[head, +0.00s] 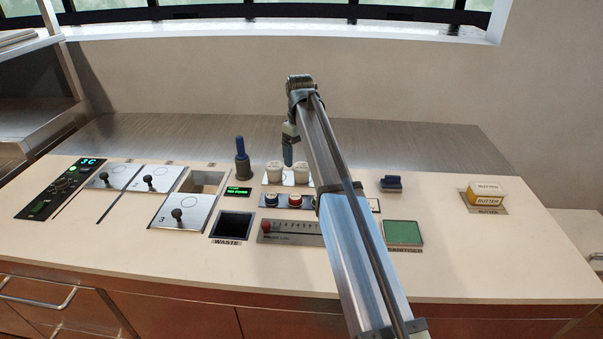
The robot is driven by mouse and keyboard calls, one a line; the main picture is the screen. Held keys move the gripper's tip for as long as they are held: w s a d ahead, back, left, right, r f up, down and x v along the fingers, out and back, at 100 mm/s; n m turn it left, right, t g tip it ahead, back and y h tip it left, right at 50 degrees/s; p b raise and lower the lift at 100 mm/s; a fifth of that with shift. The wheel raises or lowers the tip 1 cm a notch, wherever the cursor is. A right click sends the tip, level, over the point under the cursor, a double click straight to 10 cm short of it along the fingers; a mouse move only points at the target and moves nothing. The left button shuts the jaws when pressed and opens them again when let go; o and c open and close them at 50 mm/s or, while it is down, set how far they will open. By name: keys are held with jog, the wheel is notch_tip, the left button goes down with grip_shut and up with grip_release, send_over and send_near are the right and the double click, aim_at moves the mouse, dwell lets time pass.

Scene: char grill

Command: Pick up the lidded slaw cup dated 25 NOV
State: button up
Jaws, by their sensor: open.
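Two white lidded cups stand side by side on a pale plate at the middle of the counter, a left one (274,172) and a right one (301,173). Any dates on them are too small to read, so I cannot tell which is dated 25 NOV. My gripper (288,162) hangs pointing down close to the two cups, between them in the picture. It is open and holds nothing that I can see. Its height above the cups and any contact are unclear. My arm hides part of the counter to the right of the cups.
A blue-handled tool (242,158) stands upright to the left. The waste opening (233,225), green sanitizer pad (403,233) and butter (486,194) lie around. The right counter front is clear.

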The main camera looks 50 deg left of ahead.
aim_at(301, 166)
jog(key=shift+w+d+f, duration=0.1)
jog(key=shift+f, duration=1.55)
jog(key=shift+w+d+f, duration=0.1)
jog(key=shift+f, duration=1.5)
jog(key=shift+a, duration=0.1)
jog(key=c, duration=1.1)
